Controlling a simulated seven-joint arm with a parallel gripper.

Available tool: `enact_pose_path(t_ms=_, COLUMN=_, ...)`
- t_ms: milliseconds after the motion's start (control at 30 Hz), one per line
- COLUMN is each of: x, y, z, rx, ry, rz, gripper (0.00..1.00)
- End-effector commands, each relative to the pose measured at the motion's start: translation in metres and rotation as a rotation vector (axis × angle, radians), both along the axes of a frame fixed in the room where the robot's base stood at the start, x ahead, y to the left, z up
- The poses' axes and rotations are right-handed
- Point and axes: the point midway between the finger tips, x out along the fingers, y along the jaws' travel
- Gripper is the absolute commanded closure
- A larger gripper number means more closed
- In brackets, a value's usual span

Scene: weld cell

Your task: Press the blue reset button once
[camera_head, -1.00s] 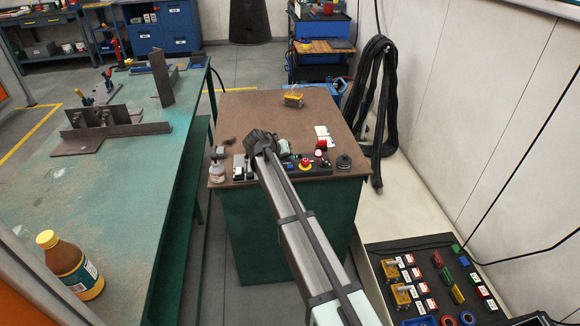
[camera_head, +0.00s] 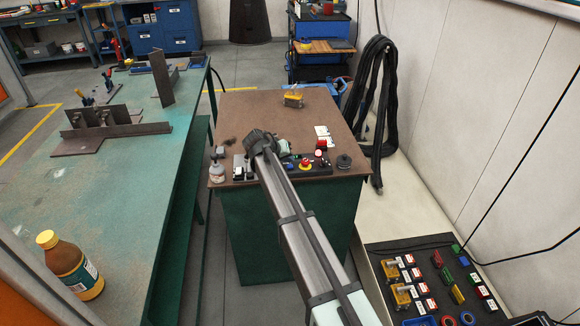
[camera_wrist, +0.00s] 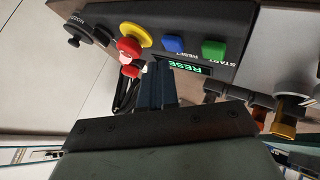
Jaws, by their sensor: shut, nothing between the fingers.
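The blue reset button (camera_wrist: 173,45) is on the dark control panel (camera_wrist: 190,18) in the wrist view, between a green START button (camera_wrist: 213,50) and a yellow-ringed red stop button (camera_wrist: 133,38). A small display (camera_wrist: 187,68) by the buttons shows green lettering beginning "RESE". My gripper (camera_wrist: 157,78) is shut and empty. Its fingertips are near the panel's display side, with the blue button beyond them; I cannot tell the exact gap. In the head view the panel (camera_head: 318,170) is at the brown bench's front edge, and my wrist hides part of it.
Red and black knobs (camera_wrist: 75,40) stand beside the stop button, and brass-ended fittings (camera_wrist: 285,125) lie at the right of the wrist view. The brown bench top (camera_head: 250,108) is mostly clear behind the panel. A yellow part (camera_head: 293,98) sits near its back.

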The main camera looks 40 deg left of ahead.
Motion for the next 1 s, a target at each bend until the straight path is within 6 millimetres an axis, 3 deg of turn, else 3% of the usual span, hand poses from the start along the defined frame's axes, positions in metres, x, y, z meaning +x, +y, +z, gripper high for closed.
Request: enact_pose_path(t_ms=1000, x=0.0, y=0.0, z=-0.011, rx=0.0, ry=0.0, rz=0.0, gripper=1.0)
